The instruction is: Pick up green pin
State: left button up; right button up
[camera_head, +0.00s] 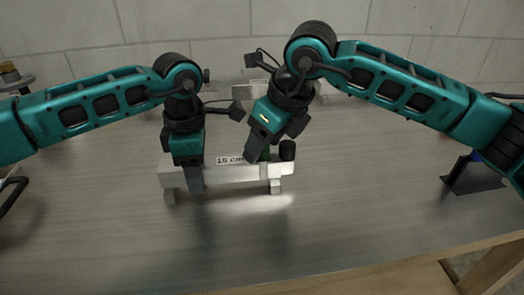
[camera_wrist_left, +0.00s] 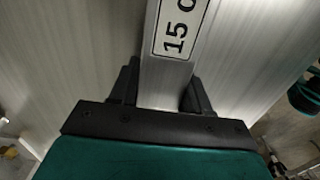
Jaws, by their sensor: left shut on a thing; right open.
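A silver aluminium trailer (camera_head: 235,174) with a "15 cm" label stands on the table in the middle of the head view. My left gripper (camera_head: 195,182) is shut on its bar; in the left wrist view my left gripper (camera_wrist_left: 160,92) has one finger on each side of the bar (camera_wrist_left: 165,75). A small dark green part, probably the green pin (camera_head: 265,154), shows at the trailer's right end, mostly hidden behind my right gripper. My right gripper (camera_head: 256,154) is open and tilted over that end. I cannot tell whether its fingers touch the pin.
A black bracket (camera_head: 472,174) with a blue part stands at the right. Other pale metal parts (camera_head: 250,92) lie behind my arms. The metal tabletop (camera_head: 330,230) is clear in front, ending at a wooden edge.

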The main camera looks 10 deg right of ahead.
grip_shut()
pick_arm(q)
jog(key=o, duration=1.3)
pick_arm(e)
notch_tip(320, 180, up, 10)
pick_arm(q)
jog(key=shift+r, duration=0.1)
dwell(0.3)
